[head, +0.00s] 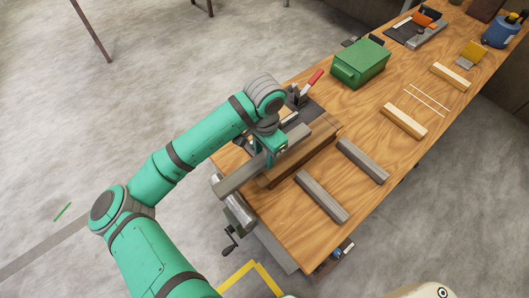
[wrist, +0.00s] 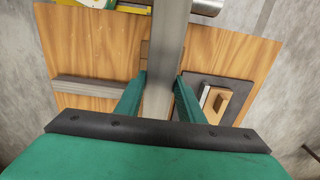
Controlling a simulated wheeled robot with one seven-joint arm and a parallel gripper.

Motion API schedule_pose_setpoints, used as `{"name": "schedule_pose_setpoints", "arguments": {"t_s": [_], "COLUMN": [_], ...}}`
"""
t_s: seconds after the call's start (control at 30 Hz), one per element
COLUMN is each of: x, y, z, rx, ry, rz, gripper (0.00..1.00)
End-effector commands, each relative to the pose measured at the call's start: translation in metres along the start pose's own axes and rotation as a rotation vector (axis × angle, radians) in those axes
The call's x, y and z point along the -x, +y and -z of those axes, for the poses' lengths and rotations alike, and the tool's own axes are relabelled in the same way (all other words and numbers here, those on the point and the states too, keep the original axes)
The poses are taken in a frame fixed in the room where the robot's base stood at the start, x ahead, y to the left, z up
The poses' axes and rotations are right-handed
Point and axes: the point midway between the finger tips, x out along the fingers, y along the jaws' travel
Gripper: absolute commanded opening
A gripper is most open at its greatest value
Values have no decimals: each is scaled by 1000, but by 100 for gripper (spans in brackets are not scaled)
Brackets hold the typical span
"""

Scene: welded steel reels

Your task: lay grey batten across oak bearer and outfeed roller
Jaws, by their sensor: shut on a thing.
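My gripper (head: 268,151) is shut on a grey batten (head: 236,178), which it grips partway along its length. In the wrist view the batten (wrist: 168,45) runs between the fingers (wrist: 161,82) and past the bench's end. A brown wooden block (head: 300,157), apparently the oak bearer, lies beside and partly under the batten in the head view; only a strip of it (wrist: 146,52) shows in the wrist view. A metal roller (head: 240,210) sits at the bench's near end, and its end (wrist: 207,7) shows near the batten. I cannot tell whether the batten touches either support.
Two more grey battens (head: 322,196) (head: 362,160) lie on the wooden bench (head: 290,225). A red-handled clamp (head: 314,78) on a dark plate stands close behind the gripper. A green box (head: 360,63) and pale wood blocks (head: 405,121) are farther along. A crank (head: 230,241) hangs below the roller.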

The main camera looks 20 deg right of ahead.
Motion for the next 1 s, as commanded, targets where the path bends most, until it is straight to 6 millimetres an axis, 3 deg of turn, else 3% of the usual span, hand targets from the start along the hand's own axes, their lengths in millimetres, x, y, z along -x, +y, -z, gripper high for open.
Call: {"name": "schedule_pose_setpoints", "arguments": {"t_s": [1.0], "x": [-38], "y": [0], "z": [-1], "rx": [2], "ry": [0], "rz": [0], "gripper": [6]}}
